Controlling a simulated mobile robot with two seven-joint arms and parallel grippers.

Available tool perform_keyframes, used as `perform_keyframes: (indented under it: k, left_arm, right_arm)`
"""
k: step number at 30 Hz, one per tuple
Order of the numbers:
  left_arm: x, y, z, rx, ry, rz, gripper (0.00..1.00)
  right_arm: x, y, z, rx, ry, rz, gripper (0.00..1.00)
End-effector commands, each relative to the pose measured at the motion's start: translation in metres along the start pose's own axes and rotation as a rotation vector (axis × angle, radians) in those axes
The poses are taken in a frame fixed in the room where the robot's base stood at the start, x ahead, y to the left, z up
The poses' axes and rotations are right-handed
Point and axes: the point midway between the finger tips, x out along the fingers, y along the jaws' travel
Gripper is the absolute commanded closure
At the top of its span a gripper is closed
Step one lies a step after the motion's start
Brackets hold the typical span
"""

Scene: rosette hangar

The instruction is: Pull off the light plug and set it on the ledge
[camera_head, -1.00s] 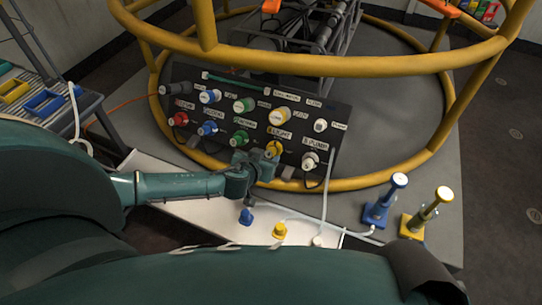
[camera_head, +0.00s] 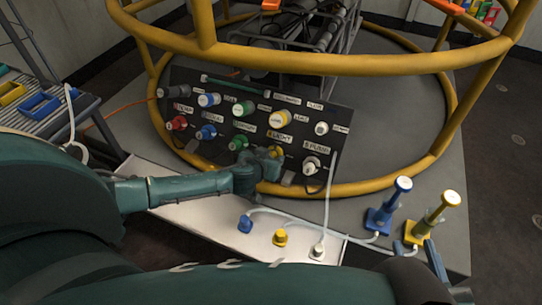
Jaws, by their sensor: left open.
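The light plug is the yellow plug (camera_head: 277,151) in the lower row of the dark panel, under the label that seems to read LIGHT. My left gripper (camera_head: 268,161) is at this plug, open, its fingers close to it and partly covering it. I cannot tell whether they touch it. The white ledge (camera_head: 195,222) runs below the panel. A blue plug (camera_head: 245,223), a yellow one (camera_head: 280,237) and a pale one (camera_head: 318,251) stand along its right part. A thin blue-grey piece (camera_head: 435,262) at the lower right may be my right gripper; its jaws are not clear.
The panel (camera_head: 225,127) holds several other coloured plugs close around. A white pump plug (camera_head: 311,165) with a cable sits just right. A yellow ring rail (camera_head: 340,65) crosses above. Blue (camera_head: 383,219) and yellow (camera_head: 416,228) stands are at the right. The ledge's left part is bare.

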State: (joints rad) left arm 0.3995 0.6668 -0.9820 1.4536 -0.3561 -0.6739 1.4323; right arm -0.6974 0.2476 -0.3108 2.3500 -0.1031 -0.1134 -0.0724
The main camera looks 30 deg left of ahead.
Motion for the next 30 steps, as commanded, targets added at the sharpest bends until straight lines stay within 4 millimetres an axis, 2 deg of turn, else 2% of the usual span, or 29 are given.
perform_keyframes:
  k: [25, 30]
  left_arm:
    - [-0.0001, -0.0001, 0.0001, 0.0, 0.0, 0.0, 0.52]
    - [-0.0001, -0.0002, 0.0001, 0.0, 0.0, 0.0, 0.66]
  right_arm:
    - [-0.0002, 0.0003, -0.001, 0.0, -0.002, 0.0, 0.64]
    - [-0.0002, 0.0003, -0.0009, 0.0, -0.002, 0.0, 0.64]
